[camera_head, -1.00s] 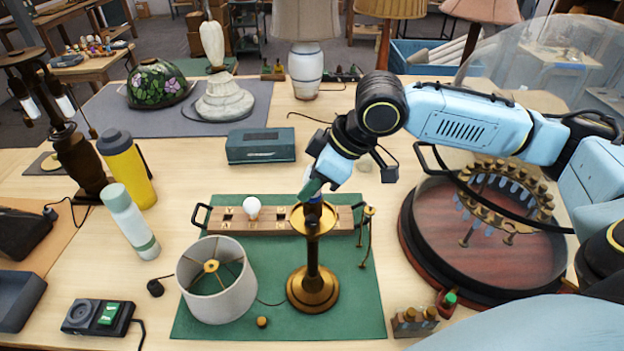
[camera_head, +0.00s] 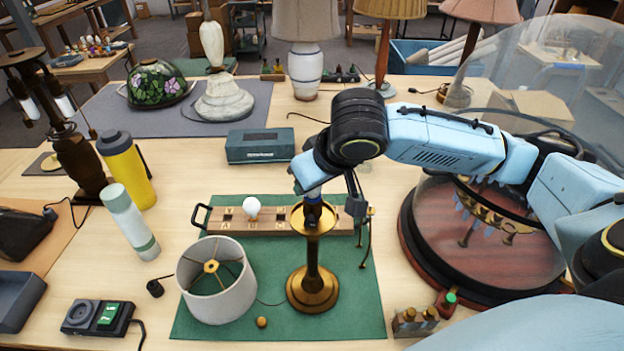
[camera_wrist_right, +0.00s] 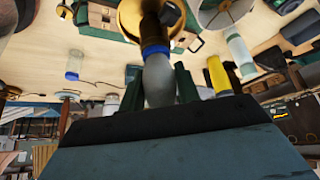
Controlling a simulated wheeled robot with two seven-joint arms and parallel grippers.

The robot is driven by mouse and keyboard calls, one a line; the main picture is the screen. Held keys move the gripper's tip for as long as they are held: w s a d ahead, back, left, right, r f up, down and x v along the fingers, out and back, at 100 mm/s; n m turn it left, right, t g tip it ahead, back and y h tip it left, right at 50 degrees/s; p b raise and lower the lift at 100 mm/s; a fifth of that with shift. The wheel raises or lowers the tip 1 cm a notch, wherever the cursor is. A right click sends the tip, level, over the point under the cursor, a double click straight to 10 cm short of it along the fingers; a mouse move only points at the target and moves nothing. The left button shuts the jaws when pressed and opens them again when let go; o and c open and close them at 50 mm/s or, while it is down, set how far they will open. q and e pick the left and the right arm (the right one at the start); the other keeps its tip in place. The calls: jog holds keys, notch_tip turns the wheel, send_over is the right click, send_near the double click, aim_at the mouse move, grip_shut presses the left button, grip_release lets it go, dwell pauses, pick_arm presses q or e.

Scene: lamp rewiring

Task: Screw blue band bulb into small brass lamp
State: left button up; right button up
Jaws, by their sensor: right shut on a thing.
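The small brass lamp (camera_head: 313,258) stands upright on the green mat (camera_head: 355,300), with a round brass cup at its top. My right gripper (camera_head: 312,190) is over the lamp's top, shut on the blue band bulb. In the right wrist view the pale bulb (camera_wrist_right: 158,85) sits between the dark green fingers (camera_wrist_right: 160,90), its blue band against or close to the lamp's socket. The brass cup (camera_wrist_right: 133,22) surrounds that spot. The bulb's lower end is hidden, so I cannot tell how deep it sits. My left gripper is not in view.
A wooden bulb rack (camera_head: 280,222) with a white bulb (camera_head: 251,207) lies behind the lamp. A lampshade (camera_head: 217,290) stands left of it. A glass-domed wooden carousel (camera_head: 412,240) is at the right. A teal box (camera_head: 260,146) sits behind the rack.

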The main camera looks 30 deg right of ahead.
jog(key=m+h, duration=0.1)
jog(key=m, duration=0.1)
jog(key=shift+a+m, duration=0.1)
jog(key=shift+m, duration=0.2)
jog(key=m+h, duration=0.2)
jog(key=m, duration=0.2)
jog(key=shift+g, duration=0.4)
jog(key=o, duration=1.1)
jog(key=shift+d, duration=0.2)
jog(key=shift+v, duration=0.9)
jog(key=shift+a+v, duration=0.1)
jog(key=shift+v, duration=2.8)
jog(key=shift+a+v, duration=0.15)
jog(key=shift+v, duration=2.75)
jog(key=shift+f, duration=0.1)
